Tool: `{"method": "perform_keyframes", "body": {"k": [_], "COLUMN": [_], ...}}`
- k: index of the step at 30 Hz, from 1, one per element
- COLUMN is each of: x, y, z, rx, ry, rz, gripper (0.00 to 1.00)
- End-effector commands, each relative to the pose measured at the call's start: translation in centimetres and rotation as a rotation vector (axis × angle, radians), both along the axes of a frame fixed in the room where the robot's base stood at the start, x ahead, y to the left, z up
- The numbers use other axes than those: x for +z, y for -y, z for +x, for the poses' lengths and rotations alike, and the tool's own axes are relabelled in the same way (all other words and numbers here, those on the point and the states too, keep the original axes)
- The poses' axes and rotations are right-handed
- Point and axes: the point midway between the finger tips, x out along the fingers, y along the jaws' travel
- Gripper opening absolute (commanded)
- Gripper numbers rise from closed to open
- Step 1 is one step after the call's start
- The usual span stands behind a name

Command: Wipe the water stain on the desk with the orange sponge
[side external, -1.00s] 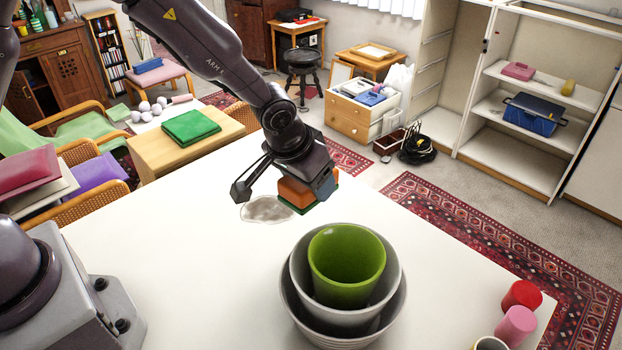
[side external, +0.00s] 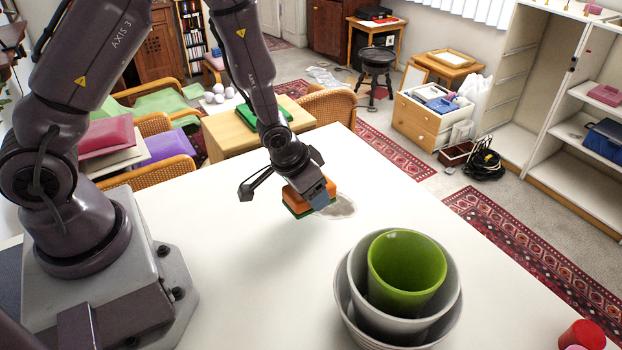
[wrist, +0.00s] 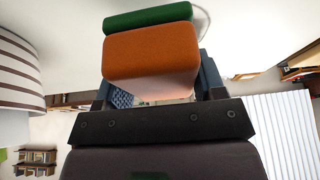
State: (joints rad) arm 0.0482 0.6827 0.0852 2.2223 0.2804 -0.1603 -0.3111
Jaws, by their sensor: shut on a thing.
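The orange sponge (side external: 306,191), with a green layer underneath, is held in my gripper (side external: 312,198) over the white desk. In the wrist view the sponge (wrist: 152,55) fills the space between the fingers. The sponge is at the left side of the greyish water stain (side external: 344,207) and hides part of it. I cannot tell for sure whether the green layer touches the desk. In the wrist view a faint curved edge shows beside the sponge's green layer.
Stacked grey bowls with a green cup (side external: 406,265) inside stand on the desk (side external: 240,275), in front of the stain. A red cup (side external: 582,336) is at the lower right. The desk left of the sponge is clear.

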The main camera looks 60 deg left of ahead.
Motion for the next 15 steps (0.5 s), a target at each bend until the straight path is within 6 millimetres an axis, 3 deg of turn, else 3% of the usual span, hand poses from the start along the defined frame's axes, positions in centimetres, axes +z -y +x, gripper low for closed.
{"method": "perform_keyframes", "body": {"k": [15], "x": [-5.3], "y": [0.0], "z": [0.0], "rx": [0.000], "ry": [-0.004], "rz": [0.001], "gripper": [0.45]}}
